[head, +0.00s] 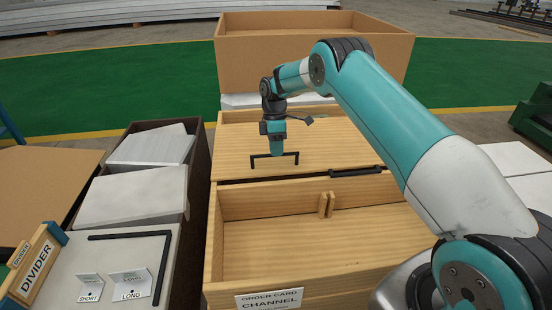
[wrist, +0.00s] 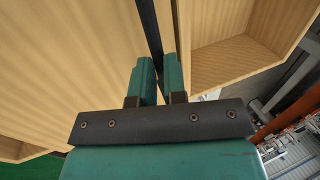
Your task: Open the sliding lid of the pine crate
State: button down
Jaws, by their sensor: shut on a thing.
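The pine crate (head: 212,250) stands in the middle of the head view. Its front part is open, showing the bare wooden floor inside. The flat pine lid (head: 335,145) covers the back part, and its front edge lies across the crate's middle. A black bar handle (head: 262,156) is on the lid near that edge. My gripper (head: 276,153) points down onto the handle and is shut on it. In the wrist view, a black bar (wrist: 150,30) runs to the teal fingers (wrist: 160,78), with the lid (wrist: 70,60) at left and the open crate interior at right.
A short black bar (head: 355,172) lies at the lid's front edge. Two small wooden pieces (head: 326,204) stand in the opening. A dark bin (head: 202,165) with pale panels is at left, beside a white surface (head: 125,258) with label cards. A large brown box (head: 315,24) stands behind.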

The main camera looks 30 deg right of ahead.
jog(key=shift+w+d+r, duration=0.1)
jog(key=shift+w+d, duration=0.2)
jog(key=shift+w, duration=0.45)
jog(key=c, duration=1.2)
grip_release()
jog(key=shift+a, duration=0.1)
jog(key=shift+o, duration=0.2)
notch_tip(320, 180, up, 20)
jog(key=p, duration=1.2)
